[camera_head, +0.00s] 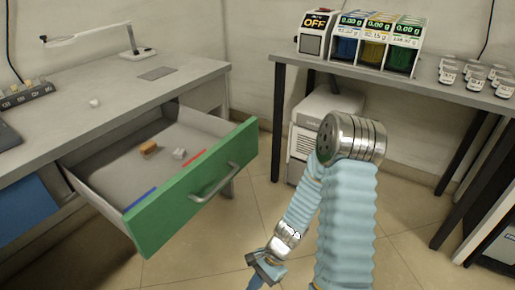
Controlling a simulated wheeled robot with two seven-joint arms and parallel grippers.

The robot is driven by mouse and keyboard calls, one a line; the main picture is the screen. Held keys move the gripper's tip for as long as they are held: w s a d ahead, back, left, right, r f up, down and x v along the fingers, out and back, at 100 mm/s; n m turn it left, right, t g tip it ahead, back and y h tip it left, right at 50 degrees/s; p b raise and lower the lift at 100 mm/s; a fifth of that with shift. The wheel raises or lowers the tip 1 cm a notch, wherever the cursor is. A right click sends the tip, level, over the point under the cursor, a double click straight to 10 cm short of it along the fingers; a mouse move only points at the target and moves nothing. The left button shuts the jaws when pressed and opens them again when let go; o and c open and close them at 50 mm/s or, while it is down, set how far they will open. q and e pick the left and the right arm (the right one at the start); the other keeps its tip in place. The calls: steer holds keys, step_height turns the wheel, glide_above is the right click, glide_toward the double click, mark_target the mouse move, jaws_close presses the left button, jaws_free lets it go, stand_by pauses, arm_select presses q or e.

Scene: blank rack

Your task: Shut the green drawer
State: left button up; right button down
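The green drawer (190,191) is pulled well out from under the grey desk at the left. Its green front has a metal bar handle (214,182). A small orange-brown block (148,147) and a small pale block (179,153) lie inside it. My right arm comes in from the bottom right and bends down to my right gripper (263,278), which is low, to the right of the drawer front and apart from it. The gripper is partly cut off by the bottom edge, so its opening is unclear. My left gripper is not in view.
The desk (122,98) carries a lamp (90,38) and a small white object (94,103). A second table (440,92) at the back right holds bins with displays (373,42). A white cabinet (303,138) stands below it. The floor before the drawer is clear apart from my arm.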

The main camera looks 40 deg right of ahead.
steer(key=w+d+r+m+t+y, duration=0.1)
steer(key=w+d+r+m+t, duration=0.25)
steer(key=r, duration=0.25)
steer(key=w+d+r+m+t+y, duration=0.1)
steer(key=w+d+r+m+t, duration=0.1)
steer(key=d+r+m+t, duration=0.3)
steer(key=m+t+h, duration=0.2)
steer(key=m+t, duration=0.4)
steer(key=t, duration=0.2)
glide_toward(248, 145)
steer(key=p+x, duration=0.2)
steer(key=x, duration=0.4)
steer(key=shift+w+a+f, duration=0.1)
steer(key=shift+w+a, duration=0.05)
steer(key=shift+w, duration=0.25)
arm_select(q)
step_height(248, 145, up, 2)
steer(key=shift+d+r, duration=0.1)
arm_select(e)
steer(key=shift+w, duration=0.1)
